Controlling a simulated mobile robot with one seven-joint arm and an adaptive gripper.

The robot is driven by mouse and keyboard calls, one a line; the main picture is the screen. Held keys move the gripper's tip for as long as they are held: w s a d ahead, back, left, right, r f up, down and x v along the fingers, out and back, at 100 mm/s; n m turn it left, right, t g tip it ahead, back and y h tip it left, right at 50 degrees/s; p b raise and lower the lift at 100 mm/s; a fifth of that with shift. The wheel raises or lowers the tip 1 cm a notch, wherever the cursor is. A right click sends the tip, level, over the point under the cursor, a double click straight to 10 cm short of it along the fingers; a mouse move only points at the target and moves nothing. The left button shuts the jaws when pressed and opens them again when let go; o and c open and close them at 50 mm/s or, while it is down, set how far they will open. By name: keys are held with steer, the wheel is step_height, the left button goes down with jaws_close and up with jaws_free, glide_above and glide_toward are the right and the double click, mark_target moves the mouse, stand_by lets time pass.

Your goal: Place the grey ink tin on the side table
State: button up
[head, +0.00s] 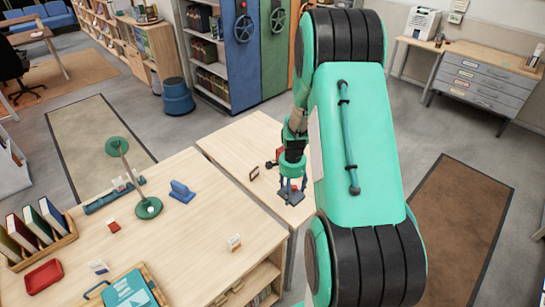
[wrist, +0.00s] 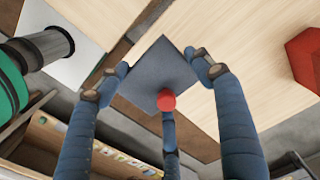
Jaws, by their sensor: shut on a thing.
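The grey ink tin (wrist: 158,75) shows in the wrist view as a dark grey square face with a round red knob or cap near one edge. My gripper (wrist: 165,90) has blue fingers closed around it, two on the far side and one on the near side. In the head view my gripper (head: 292,192) points down at the right part of a pale wooden table (head: 235,138), which I take as the side table.
A red object (head: 279,146) and a small dark-framed card (head: 254,173) stand on the pale table near my gripper. A larger desk (head: 190,235) adjoins on the left, with a green lamp (head: 148,208) and a blue stamp-like item (head: 181,191). The table's left part is clear.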

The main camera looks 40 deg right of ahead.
step_height(320, 180, down, 5)
steer(key=shift+d, duration=0.15)
stand_by(0.4)
steer(key=w+d, duration=0.3)
steer(key=w, duration=0.1)
steer(key=w+d+f+b, duration=0.1)
steer(key=w+d, duration=0.2)
steer(key=w, duration=0.1)
steer(key=w+d, duration=0.4)
steer(key=shift+w+f+b, duration=0.2)
steer(key=shift+w+b, duration=0.05)
steer(key=shift+b, duration=0.05)
steer(key=shift+f+b, duration=0.35)
steer(key=shift+f, duration=1.4)
steer(key=shift+f, duration=0.15)
steer(key=o, duration=1.6)
